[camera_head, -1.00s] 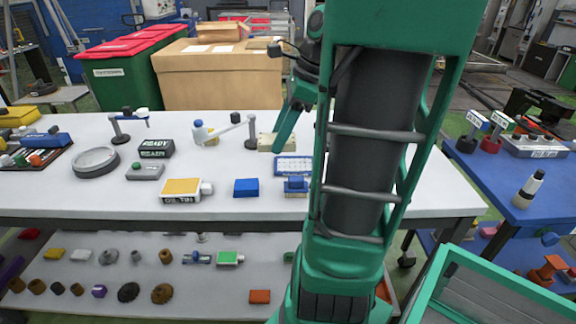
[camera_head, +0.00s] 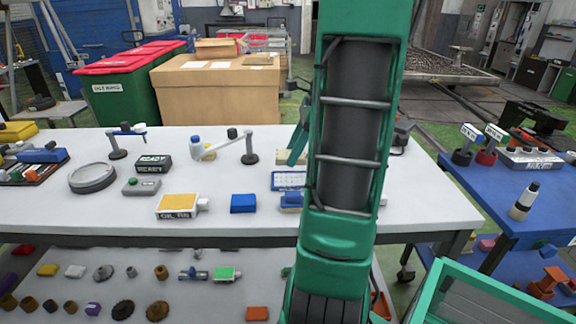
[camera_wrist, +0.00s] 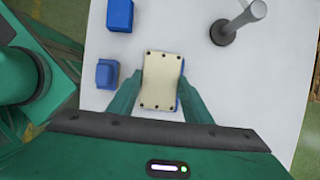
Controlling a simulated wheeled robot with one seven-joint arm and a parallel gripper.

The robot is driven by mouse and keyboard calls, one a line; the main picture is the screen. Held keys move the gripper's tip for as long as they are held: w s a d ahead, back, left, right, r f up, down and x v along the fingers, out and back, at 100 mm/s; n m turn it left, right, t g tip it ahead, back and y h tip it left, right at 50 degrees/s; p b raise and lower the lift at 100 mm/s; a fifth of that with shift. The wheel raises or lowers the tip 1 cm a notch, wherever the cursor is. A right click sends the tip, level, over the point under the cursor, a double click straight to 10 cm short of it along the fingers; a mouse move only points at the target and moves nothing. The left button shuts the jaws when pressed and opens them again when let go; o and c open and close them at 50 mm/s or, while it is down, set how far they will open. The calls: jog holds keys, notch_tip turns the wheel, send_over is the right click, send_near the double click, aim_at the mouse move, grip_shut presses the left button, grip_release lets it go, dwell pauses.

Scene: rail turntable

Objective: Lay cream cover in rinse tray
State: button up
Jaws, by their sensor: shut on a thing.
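The cream cover (camera_wrist: 161,78) is a flat rectangular plate with small dark dots along its edges. In the wrist view it sits between the two teal fingers of my gripper (camera_wrist: 162,92), which is shut on it. A blue edge shows along its right side. In the head view, the cream cover (camera_head: 292,157) shows beside my arm, over the back part of the white table; its height above the table is unclear. My arm hides part of that area. I cannot tell which thing is the rinse tray.
On the white table (camera_head: 60,215) stand a blue block (camera_head: 243,203), an oil tin (camera_head: 180,206), a blue-and-white panel (camera_head: 288,180), a jointed stand (camera_head: 249,150) and a round grey dish (camera_head: 93,177). A blue table (camera_head: 480,190) is at the right. The table's front left is clear.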

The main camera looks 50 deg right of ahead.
jog(key=shift+w+d+f, duration=0.2)
jog(key=shift+d+f, duration=0.1)
jog(key=shift+d, duration=0.15)
jog(key=shift+f, duration=2)
jog(key=shift+f, duration=0.6)
jog(key=o, duration=1.4)
